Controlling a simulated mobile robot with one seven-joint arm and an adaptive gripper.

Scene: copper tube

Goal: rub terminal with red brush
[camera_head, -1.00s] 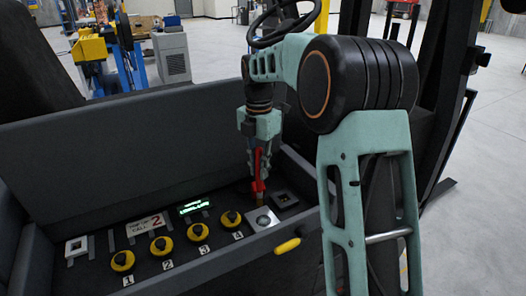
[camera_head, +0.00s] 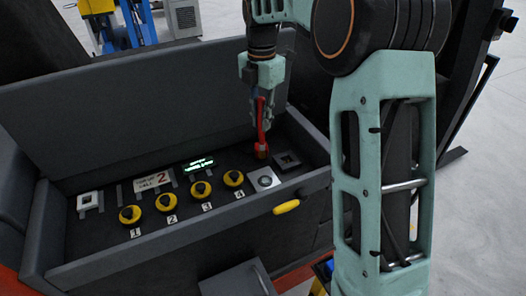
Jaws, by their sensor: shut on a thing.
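My gripper (camera_head: 262,108) hangs pointing down over the right part of the dark panel. It is shut on a red brush (camera_head: 260,130), held upright with its tip down. The brush's lower end (camera_head: 261,151) is close above a silver square plate with a round centre (camera_head: 264,180); I cannot tell whether it touches the panel. A dark square terminal with a light frame (camera_head: 287,161) lies just right of the brush. Another square terminal with a white frame (camera_head: 88,201) is at the panel's far left.
Several yellow-and-black knobs (camera_head: 201,190), labelled with numbers, line the panel. A lit green display (camera_head: 199,164) and a white sign with a red 2 (camera_head: 152,181) stand behind them. Grey walls (camera_head: 140,105) surround the panel. A yellow handle (camera_head: 286,207) is on the front edge.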

